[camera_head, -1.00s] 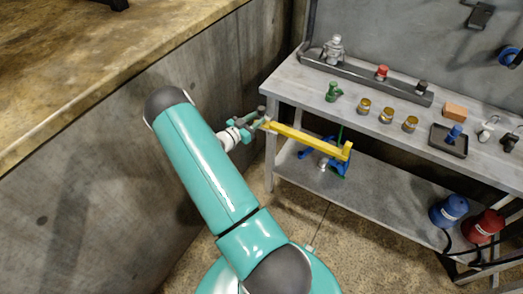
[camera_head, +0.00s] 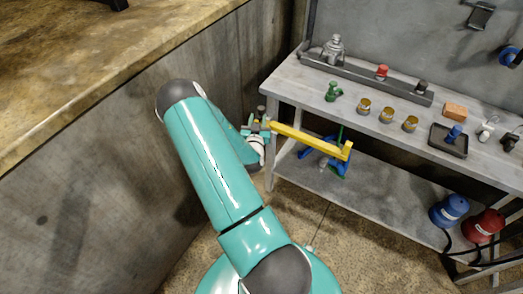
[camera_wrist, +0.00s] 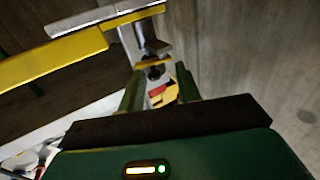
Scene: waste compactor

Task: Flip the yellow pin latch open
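My gripper (camera_head: 258,128) is by the bar's left end at the bench corner. In the wrist view its two green fingers (camera_wrist: 159,84) stand apart. A small red and yellow part (camera_wrist: 158,96) and a dark knob (camera_wrist: 155,62) show between and beyond them. I cannot tell whether the fingers touch them.
The grey bench (camera_head: 300,85) holds a green fitting (camera_head: 333,92), several brass cups and a black tray (camera_head: 447,141). A blue valve (camera_head: 325,150) is behind the bar. A concrete wall (camera_head: 80,160) stands close left of my arm. Blue and red canisters sit lower right.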

